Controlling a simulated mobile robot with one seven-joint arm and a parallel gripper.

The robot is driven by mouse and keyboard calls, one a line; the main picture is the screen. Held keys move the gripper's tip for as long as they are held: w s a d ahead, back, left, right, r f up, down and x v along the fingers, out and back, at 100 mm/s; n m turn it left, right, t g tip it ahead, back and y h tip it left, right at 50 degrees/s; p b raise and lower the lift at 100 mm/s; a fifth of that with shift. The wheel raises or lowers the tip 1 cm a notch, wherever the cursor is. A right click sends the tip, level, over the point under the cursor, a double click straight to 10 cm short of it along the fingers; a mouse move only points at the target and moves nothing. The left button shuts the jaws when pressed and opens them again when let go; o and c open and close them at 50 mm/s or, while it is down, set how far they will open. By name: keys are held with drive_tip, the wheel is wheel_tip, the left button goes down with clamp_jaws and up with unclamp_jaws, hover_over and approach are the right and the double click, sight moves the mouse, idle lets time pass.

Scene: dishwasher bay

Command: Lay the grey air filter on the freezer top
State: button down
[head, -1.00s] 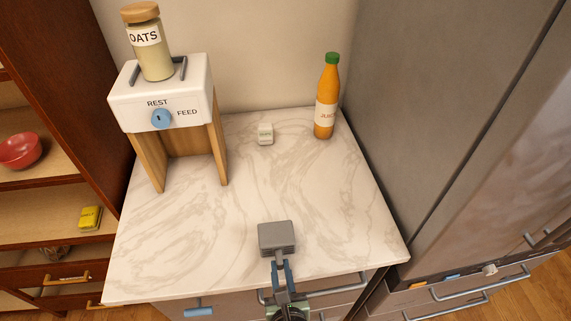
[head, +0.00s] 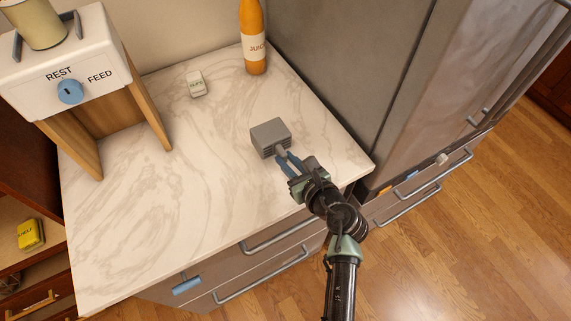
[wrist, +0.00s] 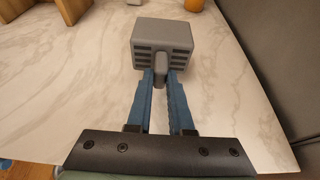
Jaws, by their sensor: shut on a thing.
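The grey air filter (head: 270,136) is a small grey box with slotted sides and a short handle. My gripper (head: 284,160) is shut on its handle. In the wrist view the filter (wrist: 163,42) sits just beyond the blue fingers (wrist: 160,84), which pinch the handle. The filter is over the right part of the marble counter; I cannot tell whether it touches the surface. The tall grey fridge-freezer (head: 345,70) stands right of the counter. Its top is out of view.
A juice bottle (head: 253,40) and a small white block (head: 196,84) stand at the back of the counter (head: 190,190). A white dispenser (head: 65,75) on wooden legs stands at the left. Drawer handles (head: 270,238) stick out at the front. Wooden floor is open at the lower right.

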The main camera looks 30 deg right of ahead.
drive_tip(key=shift+f, duration=1.55)
drive_tip(key=shift+f+b, duration=0.2)
drive_tip(key=shift+b, duration=0.2)
drive_tip(key=c, duration=0.8)
unclamp_jaws()
drive_tip(key=shift+r, duration=0.1)
